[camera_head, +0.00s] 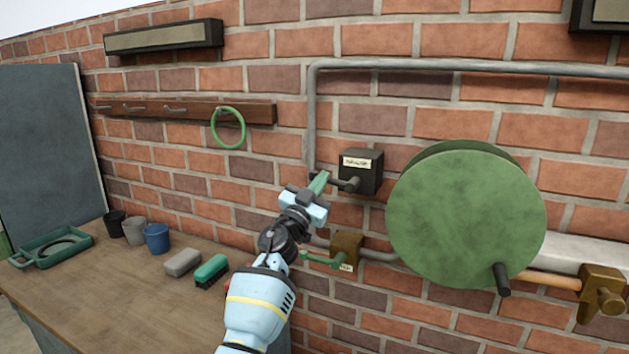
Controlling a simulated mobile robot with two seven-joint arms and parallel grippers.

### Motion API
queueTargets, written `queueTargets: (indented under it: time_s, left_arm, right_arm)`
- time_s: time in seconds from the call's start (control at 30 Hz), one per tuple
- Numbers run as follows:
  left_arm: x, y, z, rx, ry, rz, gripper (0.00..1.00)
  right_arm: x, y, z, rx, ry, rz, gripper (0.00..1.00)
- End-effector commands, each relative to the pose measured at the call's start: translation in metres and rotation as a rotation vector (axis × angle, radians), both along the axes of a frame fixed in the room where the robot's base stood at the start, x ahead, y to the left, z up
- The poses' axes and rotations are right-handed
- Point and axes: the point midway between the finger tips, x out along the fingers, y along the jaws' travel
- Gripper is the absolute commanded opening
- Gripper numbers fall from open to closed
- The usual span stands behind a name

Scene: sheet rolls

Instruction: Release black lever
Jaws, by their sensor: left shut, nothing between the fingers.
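A black box (362,170) with a pale label is mounted on the brick wall beside a grey pipe. A short black lever (342,182) sticks out from its lower front and points left. My left gripper (320,182) reaches up from below. Its green fingers are shut and empty, at the lever's left end in the picture. The fingers overlap the lever's end, so I cannot tell whether they touch it. My right gripper is not in view.
Below is a brass valve (346,248) with a green lever (322,259). A large green drum (466,215) with a black handle (502,280) is at right. A wooden bench (120,285) at left holds cups, blocks and a green tray (50,247). A green ring (243,130) hangs on a rack.

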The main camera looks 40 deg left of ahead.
Motion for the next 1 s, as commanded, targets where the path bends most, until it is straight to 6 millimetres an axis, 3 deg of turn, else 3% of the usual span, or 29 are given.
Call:
queueTargets:
  time_s: [0.33, 1.0]
  left_arm:
    - [0.0058, 0.0010, -0.0069, -0.180, -0.041, 0.000, 0.00]
    - [0.0054, 0.0014, -0.0013, -0.200, -0.050, 0.000, 0.00]
  right_arm:
    - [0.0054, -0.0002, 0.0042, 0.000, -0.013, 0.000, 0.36]
    - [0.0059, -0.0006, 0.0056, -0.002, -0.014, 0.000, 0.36]
